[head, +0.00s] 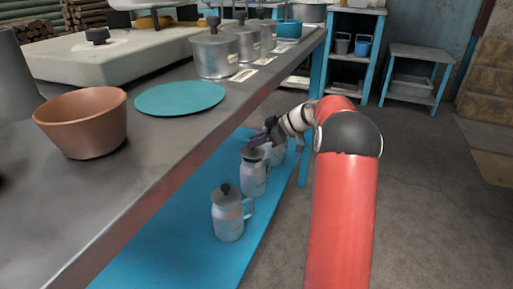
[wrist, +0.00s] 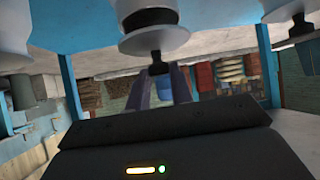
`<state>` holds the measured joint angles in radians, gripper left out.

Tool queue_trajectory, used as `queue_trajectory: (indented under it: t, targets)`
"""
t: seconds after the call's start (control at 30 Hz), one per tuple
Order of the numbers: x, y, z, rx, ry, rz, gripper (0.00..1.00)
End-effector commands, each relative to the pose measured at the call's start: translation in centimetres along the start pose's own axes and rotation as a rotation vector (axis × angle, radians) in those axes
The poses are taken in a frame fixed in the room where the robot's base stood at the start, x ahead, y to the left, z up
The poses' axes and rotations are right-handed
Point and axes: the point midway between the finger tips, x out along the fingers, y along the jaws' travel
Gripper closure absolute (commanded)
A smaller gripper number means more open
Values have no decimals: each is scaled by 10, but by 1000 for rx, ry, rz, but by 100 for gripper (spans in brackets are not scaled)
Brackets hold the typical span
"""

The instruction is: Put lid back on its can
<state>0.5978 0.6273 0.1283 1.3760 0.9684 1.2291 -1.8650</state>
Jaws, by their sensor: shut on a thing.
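A pale metal can (head: 254,178) with a handle stands upright on the blue lower shelf. Its grey lid (head: 252,155) is at the can's mouth. My gripper (head: 260,140) is above it, shut on the lid's black knob. In the wrist view, which looks upside down, the knob is between the fingertips of my gripper (wrist: 160,72). The lid (wrist: 154,44) is in line with the can (wrist: 145,12), with a dark band between them. I cannot tell whether the lid is fully seated.
A lidded can (head: 228,214) stands nearer on the blue shelf (head: 175,245), and another can (head: 277,152) stands behind my gripper. The metal counter (head: 160,150) above holds several pots, a teal disc (head: 180,97) and a brown bowl (head: 85,125). Floor at right is clear.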

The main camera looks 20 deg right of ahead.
Motion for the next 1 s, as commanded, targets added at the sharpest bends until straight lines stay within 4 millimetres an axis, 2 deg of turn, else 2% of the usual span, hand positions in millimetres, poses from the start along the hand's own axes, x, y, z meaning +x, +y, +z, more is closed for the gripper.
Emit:
queue_trajectory:
  t: [0.03, 0.1, 0.3, 0.33, 0.5, 0.8, 0.87, 1.0]
  targets:
    - [7, 0, 9, 3, 0, -1, 100]
    - [11, 0, 15, 0, 0, -1, 100]
    - [12, 0, 16, 0, 0, 0, 100]
    - [12, 0, 16, 0, 0, 0, 77]
    - [11, 0, 16, 0, 0, 1, 56]
    - [9, 0, 16, 0, 0, 2, 56]
    - [4, 1, 16, 0, 0, 3, 56]
    - [-18, 1, 16, 0, 0, 5, 56]
